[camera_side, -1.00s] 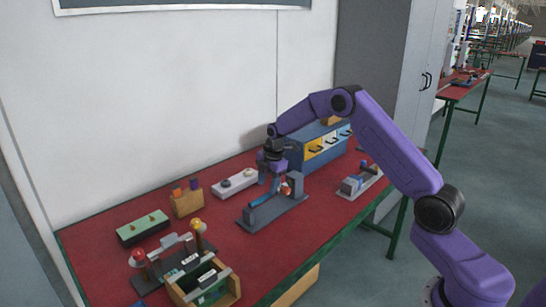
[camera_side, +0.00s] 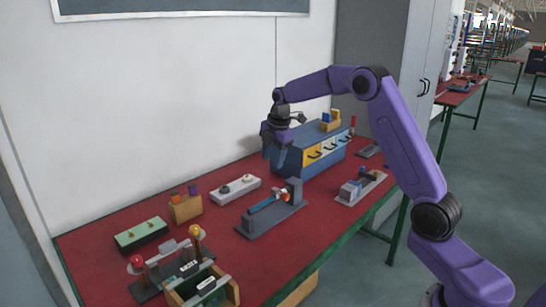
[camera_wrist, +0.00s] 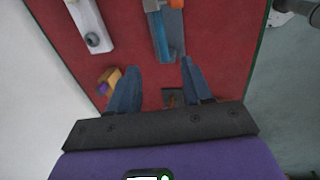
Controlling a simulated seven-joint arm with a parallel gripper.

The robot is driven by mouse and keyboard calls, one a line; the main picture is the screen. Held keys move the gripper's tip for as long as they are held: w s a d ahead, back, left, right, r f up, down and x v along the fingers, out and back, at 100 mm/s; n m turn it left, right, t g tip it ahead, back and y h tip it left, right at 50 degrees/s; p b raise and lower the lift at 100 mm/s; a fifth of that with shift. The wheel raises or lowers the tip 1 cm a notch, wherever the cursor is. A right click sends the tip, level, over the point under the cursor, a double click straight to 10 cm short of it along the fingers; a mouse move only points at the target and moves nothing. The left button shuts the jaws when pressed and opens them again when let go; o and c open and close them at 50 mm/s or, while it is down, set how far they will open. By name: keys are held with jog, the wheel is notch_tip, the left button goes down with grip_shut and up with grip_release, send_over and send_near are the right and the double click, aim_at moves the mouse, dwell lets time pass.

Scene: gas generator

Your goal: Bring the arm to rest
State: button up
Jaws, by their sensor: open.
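My gripper (camera_side: 275,158) hangs fingers-down in the side view, above the back part of the red table, in front of the left end of the blue cabinet. It is raised clear of the table. In the wrist view my gripper (camera_wrist: 158,72) shows two blue-grey fingers spread apart with nothing between them. My purple arm arches in from the right. The grey fixture (camera_side: 272,212) with a blue rod stands on the table in front of my gripper, apart from it.
A blue cabinet (camera_side: 290,157) with yellow and white drawers stands at the back right. A white two-knob block (camera_side: 236,188), an orange-brown block (camera_side: 185,208), a green-topped box (camera_side: 141,235) and an open wooden box (camera_side: 228,292) stand leftward. A small grey fixture (camera_side: 360,187) is at right.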

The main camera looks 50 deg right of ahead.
jog(key=s+a+r+m+g, duration=0.1)
jog(key=s+a+r+m, duration=0.15)
jog(key=s+a, duration=1.55)
jog(key=s+d+f+m, duration=0.1)
jog(key=s, duration=1.2)
jog(key=s+d+f+m+g, duration=0.1)
jog(key=s+m, duration=0.1)
jog(key=s, duration=1)
jog(key=shift+s+f, duration=0.3)
jog(key=shift+s, duration=0.1)
